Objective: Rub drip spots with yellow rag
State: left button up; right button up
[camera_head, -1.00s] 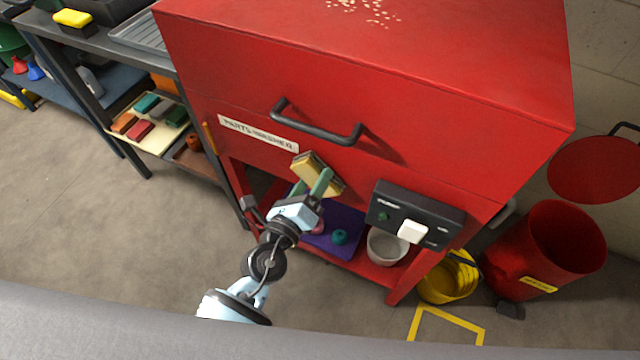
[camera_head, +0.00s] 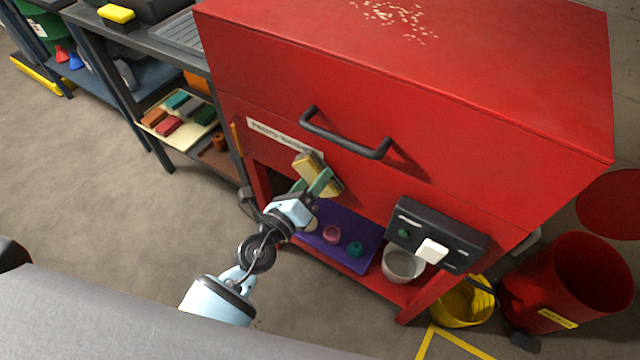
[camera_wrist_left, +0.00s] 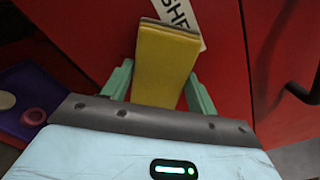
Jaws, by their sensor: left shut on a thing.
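My left gripper (camera_head: 322,186) is shut on a yellow block-like piece (camera_head: 311,170) with a darker edge, perhaps the folded yellow rag. In the left wrist view the yellow piece (camera_wrist_left: 166,65) stands up between the two green fingers. It is in front of the red parts washer (camera_head: 400,110), below and left of its handle; I cannot tell whether it touches the front. Pale drip spots (camera_head: 398,18) lie scattered on the washer's red lid, well above the gripper. My right gripper is not in view.
A dark bar handle (camera_head: 345,140) and a control box (camera_head: 437,235) stick out of the washer's front. A purple mat (camera_head: 345,260) and a white bucket (camera_head: 402,262) sit on its lower shelf. A yellow bucket (camera_head: 462,302) and red bin (camera_head: 565,285) stand at right. A grey bench is at left.

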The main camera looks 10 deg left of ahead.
pick_arm(q)
jog(key=shift+w+a, duration=0.1)
jog(key=shift+a, duration=0.15)
jog(key=shift+w+a, duration=0.25)
jog(key=shift+a, duration=0.3)
jog(key=shift+w+a, duration=0.2)
jog(key=shift+a, duration=0.35)
jog(key=shift+w+a+r+b, duration=0.1)
jog(key=shift+w+a+b, duration=0.25)
jog(key=shift+a, duration=0.4)
send_near(295, 170)
jog(key=x, duration=0.3)
jog(key=shift+w+d, duration=0.15)
jog(key=shift+w, duration=0.15)
